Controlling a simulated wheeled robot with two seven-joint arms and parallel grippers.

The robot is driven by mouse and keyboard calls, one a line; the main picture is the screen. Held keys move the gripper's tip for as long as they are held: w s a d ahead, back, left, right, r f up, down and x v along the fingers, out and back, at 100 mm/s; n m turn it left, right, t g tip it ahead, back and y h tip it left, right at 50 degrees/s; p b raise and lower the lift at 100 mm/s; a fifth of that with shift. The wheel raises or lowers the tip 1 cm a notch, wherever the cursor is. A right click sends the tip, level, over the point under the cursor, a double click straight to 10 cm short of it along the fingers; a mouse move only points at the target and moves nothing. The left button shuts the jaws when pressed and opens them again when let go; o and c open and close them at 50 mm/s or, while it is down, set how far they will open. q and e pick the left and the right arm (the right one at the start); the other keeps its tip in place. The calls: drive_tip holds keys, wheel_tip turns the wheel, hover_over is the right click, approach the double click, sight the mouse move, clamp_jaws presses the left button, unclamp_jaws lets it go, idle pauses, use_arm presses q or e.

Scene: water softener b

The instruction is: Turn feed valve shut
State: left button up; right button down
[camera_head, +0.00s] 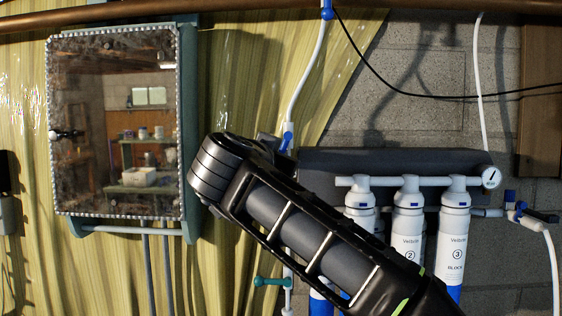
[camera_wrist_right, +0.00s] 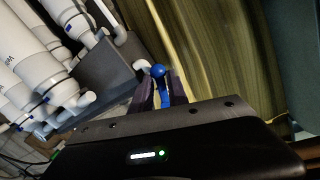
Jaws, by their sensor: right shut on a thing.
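The feed valve's blue handle (camera_wrist_right: 158,71), with a round knob end, shows in the right wrist view. My right gripper (camera_wrist_right: 161,90) is shut on this handle, with one dark finger on each side and the knob standing out beyond them. A white pipe elbow (camera_wrist_right: 141,66) sits just beside the handle. In the head view my right arm comes in from the lower right and hides the gripper and most of the valve area. A blue fitting (camera_head: 288,136) on a white tube shows just behind the arm. My left gripper is in neither view.
White filter cartridges (camera_head: 408,235) hang under a dark grey bracket (camera_head: 390,160) with a gauge (camera_head: 491,177). Another blue-handled valve (camera_head: 522,210) is at the right. A teal valve (camera_head: 270,282) is below my arm.

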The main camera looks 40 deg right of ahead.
drive_tip(key=shift+w+a+r+m+y, duration=0.15)
drive_tip(key=shift+a+m+y, duration=0.05)
drive_tip(key=shift+m, duration=0.4)
drive_tip(key=shift+w+a+r+m+y, duration=0.15)
drive_tip(key=shift+a+m+y, duration=0.05)
drive_tip(key=shift+m, duration=0.4)
drive_tip(key=c, duration=1.3)
unclamp_jaws()
